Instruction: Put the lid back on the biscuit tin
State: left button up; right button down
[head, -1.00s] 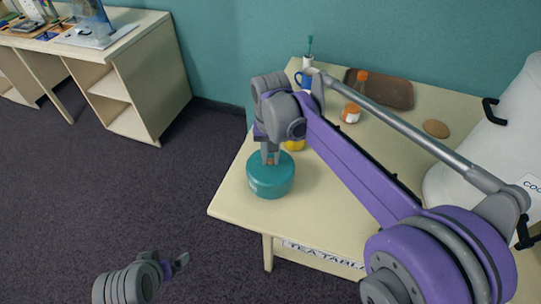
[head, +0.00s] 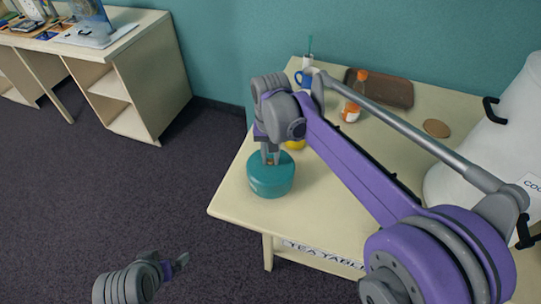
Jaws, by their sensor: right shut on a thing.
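The teal round biscuit tin (head: 270,182) stands upright near the left corner of the tea table (head: 233,199). A teal lid (head: 258,164) shows on top of the tin, apparently seated on it, though the seam is too small to judge. My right gripper (head: 270,159) points down over the lid and is shut on a small brownish knob at its middle. My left gripper (head: 181,262) is at the lower left, over the floor and away from the table; its finger gap is too unclear to judge.
Behind my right arm stand a blue mug (head: 303,78), an orange-capped bottle (head: 352,111), a brown tray (head: 385,88) and a yellow item (head: 295,144). A biscuit-like disc (head: 437,128) lies at right, near a large white cooler (head: 490,140). The table's front left is clear.

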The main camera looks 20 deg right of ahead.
dwell(0.4)
jog(key=shift+c, duration=0.8)
grip_release()
jog(key=shift+r+p, duration=1.15)
jog(key=shift+r, duration=1.3)
jog(key=shift+r+p, duration=0.45)
jog(key=shift+r, duration=0.65)
pick_arm(q)
jog(key=shift+t, duration=0.3)
jog(key=r, duration=0.1)
jog(key=w+r, duration=0.1)
jog(key=r, duration=0.1)
jog(key=w+r, duration=0.1)
jog(key=shift+w+r, duration=0.2)
jog(key=shift+r, duration=0.2)
pick_arm(e)
grip_shut()
